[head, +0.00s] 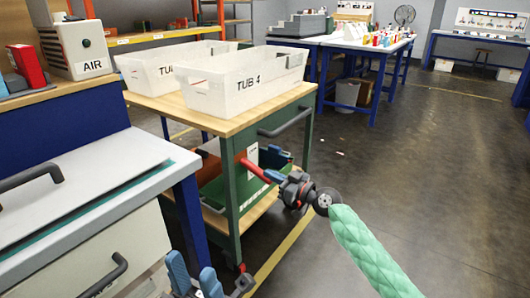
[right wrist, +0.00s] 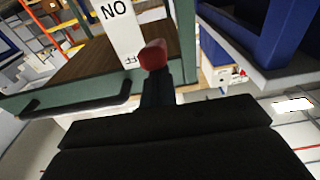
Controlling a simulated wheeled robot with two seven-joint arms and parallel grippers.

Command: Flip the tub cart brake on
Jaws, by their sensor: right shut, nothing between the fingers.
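The tub cart (head: 232,200) has a green frame, a wooden top and a lower shelf, and stands left of centre in the head view. A red brake lever (head: 253,170) sticks out at its near end, beside a white plate. In the right wrist view the lever's red end (right wrist: 153,55) shows in front of the white plate (right wrist: 115,25), whose letters appear upside down. My right gripper (head: 268,175) is shut and empty, its blue fingers close by the lever's end; I cannot tell whether they touch. My left gripper (head: 193,274) is open at the bottom of the head view.
Two white tubs (head: 235,90), one marked TUB 4, stand on the cart. A blue-legged bench (head: 185,190) with drawers is at the left, close to the cart. A blue table (head: 350,45) stands behind. The floor (head: 440,170) to the right is open.

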